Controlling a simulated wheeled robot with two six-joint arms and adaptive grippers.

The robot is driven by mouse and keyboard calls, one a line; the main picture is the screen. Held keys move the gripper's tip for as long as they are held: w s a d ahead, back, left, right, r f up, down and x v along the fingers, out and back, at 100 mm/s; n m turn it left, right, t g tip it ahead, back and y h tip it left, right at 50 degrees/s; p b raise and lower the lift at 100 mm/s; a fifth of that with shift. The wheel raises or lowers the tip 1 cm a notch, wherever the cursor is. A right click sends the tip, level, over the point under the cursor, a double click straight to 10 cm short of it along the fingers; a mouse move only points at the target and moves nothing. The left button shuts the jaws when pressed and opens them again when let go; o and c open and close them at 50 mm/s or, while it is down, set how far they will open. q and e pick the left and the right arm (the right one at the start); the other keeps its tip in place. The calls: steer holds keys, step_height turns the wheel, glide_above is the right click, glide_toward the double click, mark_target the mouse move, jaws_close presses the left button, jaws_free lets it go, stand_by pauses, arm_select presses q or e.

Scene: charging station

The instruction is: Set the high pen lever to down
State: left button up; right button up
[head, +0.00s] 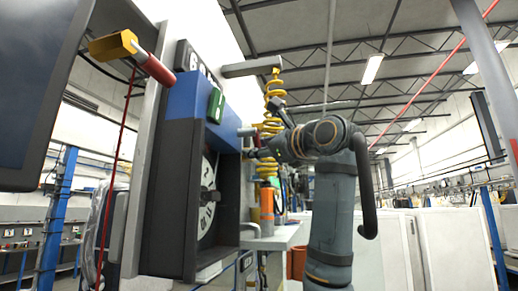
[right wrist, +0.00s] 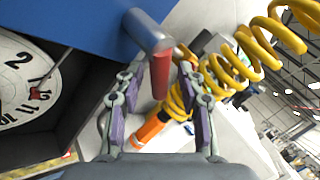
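A short lever with a grey shaft and a red handle (right wrist: 160,76) sticks out from the blue panel in the right wrist view. My right gripper (right wrist: 158,84) is open around the red handle, with one purple-padded finger on each side. Gaps show between the handle and both fingers. In the head view my right gripper (head: 262,144) is at the right side of the panel, small and partly merged with the lever. I cannot tell from its label whether this is the high pen lever. My left gripper is not in view.
A blue and black panel (head: 184,105) carries a white dial (head: 208,195). A red bar with a yellow end (head: 114,46) juts out at upper left. A yellow coiled hose (head: 274,98) hangs beside my right gripper, with an orange cylinder (head: 267,212) below.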

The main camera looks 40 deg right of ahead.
steer(key=s+f, duration=0.1)
steer(key=s, duration=0.7)
steer(key=shift+d+f, duration=0.15)
steer(key=shift+w, duration=0.1)
